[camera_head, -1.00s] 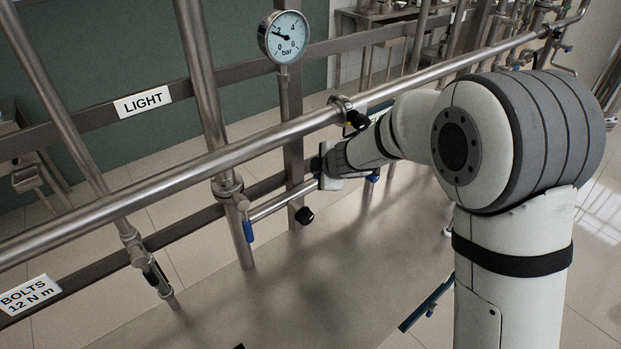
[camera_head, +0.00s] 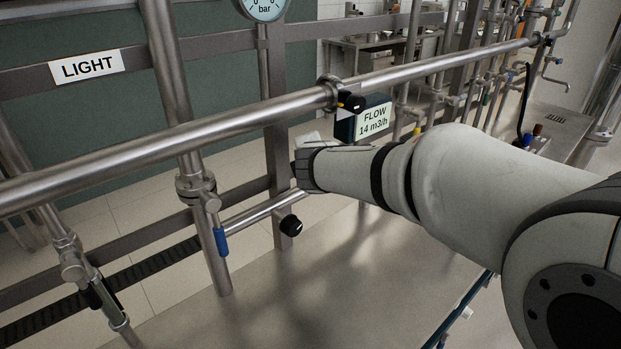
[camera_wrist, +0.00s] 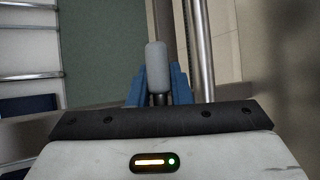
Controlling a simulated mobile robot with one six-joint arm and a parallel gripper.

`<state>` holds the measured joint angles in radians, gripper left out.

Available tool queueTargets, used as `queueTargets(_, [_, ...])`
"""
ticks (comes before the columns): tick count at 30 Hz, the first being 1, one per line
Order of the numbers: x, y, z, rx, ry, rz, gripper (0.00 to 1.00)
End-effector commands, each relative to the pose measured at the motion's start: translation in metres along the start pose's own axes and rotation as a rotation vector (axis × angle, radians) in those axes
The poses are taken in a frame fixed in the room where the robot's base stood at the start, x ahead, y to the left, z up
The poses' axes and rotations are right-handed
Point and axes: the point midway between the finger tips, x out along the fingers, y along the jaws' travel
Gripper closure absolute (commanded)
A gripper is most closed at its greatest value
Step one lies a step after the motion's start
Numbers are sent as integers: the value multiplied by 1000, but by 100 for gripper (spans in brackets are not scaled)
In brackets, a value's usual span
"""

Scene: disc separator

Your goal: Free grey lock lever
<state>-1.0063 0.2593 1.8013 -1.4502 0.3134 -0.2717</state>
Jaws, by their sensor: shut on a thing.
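In the wrist view, the grey lock lever (camera_wrist: 157,66) is a rounded grey handle standing between the two blue fingers of my gripper (camera_wrist: 159,84). The fingers are shut on it, one on each side. Its lower end shows as a dark stem between the fingers, and its base is hidden by my gripper body. In the head view, the lever and fingers are hidden behind my wrist, which is close to the lower thin pipe, just left of the flow meter.
A large steel pipe (camera_head: 120,155) crosses above my wrist. The flow meter (camera_head: 372,118) hangs to the right. A blue-handled valve (camera_head: 221,241) and a black knob (camera_head: 291,225) sit at left and below. The floor in front is mostly open.

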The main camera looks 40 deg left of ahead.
Motion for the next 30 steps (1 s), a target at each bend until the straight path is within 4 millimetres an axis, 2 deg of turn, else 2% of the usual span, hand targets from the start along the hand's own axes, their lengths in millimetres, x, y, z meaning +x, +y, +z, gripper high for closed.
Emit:
queueTargets(20, [-3, 4, -4, -39, -26, 25, 100])
queueTargets(21, [-3, 4, -4, -39, -26, 25, 80])
queueTargets(28, [-2, 4, -6, -39, -23, 24, 61])
queueTargets(30, [-2, 4, -6, -39, -22, 24, 60])
